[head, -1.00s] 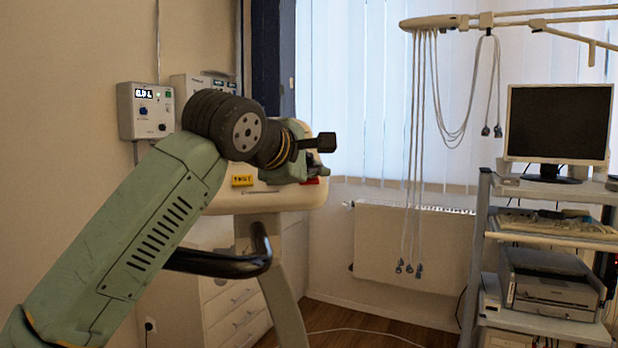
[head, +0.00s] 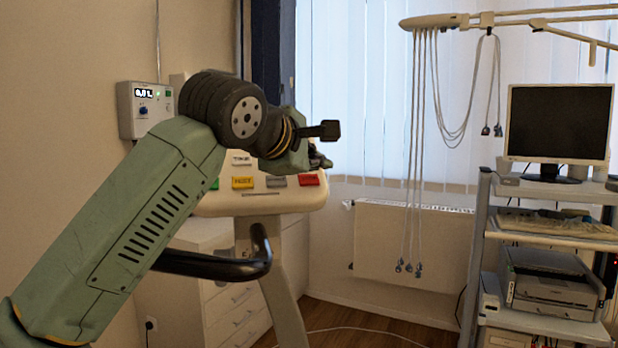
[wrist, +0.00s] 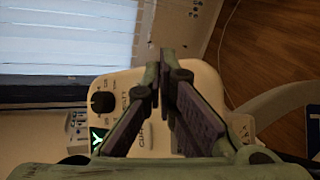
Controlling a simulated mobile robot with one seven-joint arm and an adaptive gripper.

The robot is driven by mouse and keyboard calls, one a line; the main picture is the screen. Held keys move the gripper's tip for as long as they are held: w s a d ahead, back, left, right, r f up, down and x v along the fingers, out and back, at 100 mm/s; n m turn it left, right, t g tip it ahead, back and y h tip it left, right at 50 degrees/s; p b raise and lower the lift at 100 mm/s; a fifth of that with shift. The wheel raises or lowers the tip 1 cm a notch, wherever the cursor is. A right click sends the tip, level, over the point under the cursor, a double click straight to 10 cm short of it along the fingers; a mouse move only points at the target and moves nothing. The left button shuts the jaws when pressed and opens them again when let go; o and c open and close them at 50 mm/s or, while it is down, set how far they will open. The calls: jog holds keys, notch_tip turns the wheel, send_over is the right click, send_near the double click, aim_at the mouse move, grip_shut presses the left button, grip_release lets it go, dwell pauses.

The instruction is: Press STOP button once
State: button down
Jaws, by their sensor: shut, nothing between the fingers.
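The cream console (head: 210,204) carries a row of coloured buttons. A red button (head: 309,179) is at its right end, beside a grey one (head: 276,181) and a yellow one (head: 243,183). Their lettering is too small to read, so I cannot confirm which says STOP. My gripper (head: 324,163) is just above the red button in the head view, with a visible gap between them. In the wrist view my gripper (wrist: 166,62) is shut and empty over the console face. Its fingers hide part of the panel, and the red button cannot be made out there.
A black knob (wrist: 103,103) and a green lit sign (wrist: 97,138) are on the console. A black handlebar (head: 215,265) sticks out below it. A wall box (head: 146,110) is at left. A monitor (head: 558,122) and printer (head: 550,285) stand on a cart at right.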

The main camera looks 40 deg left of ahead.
jog(key=shift+s+d+r+p, duration=0.25)
jog(key=shift+d+r, duration=0.1)
jog(key=shift+r, duration=0.15)
jog(key=shift+s+d+r+p, duration=0.1)
jog(key=shift+s+d+r, duration=0.2)
jog(key=shift+r, duration=0.25)
jog(key=shift+s+d+r+p, duration=0.2)
jog(key=shift+d+r, duration=0.15)
jog(key=shift+r, duration=0.15)
jog(key=s+d+r+p, duration=0.2)
jog(key=d+r, duration=0.1)
jog(key=r, duration=0.2)
jog(key=shift+s+d+r+p, duration=0.2)
jog(key=shift+s+r+p, duration=0.05)
jog(key=shift+s+p, duration=0.05)
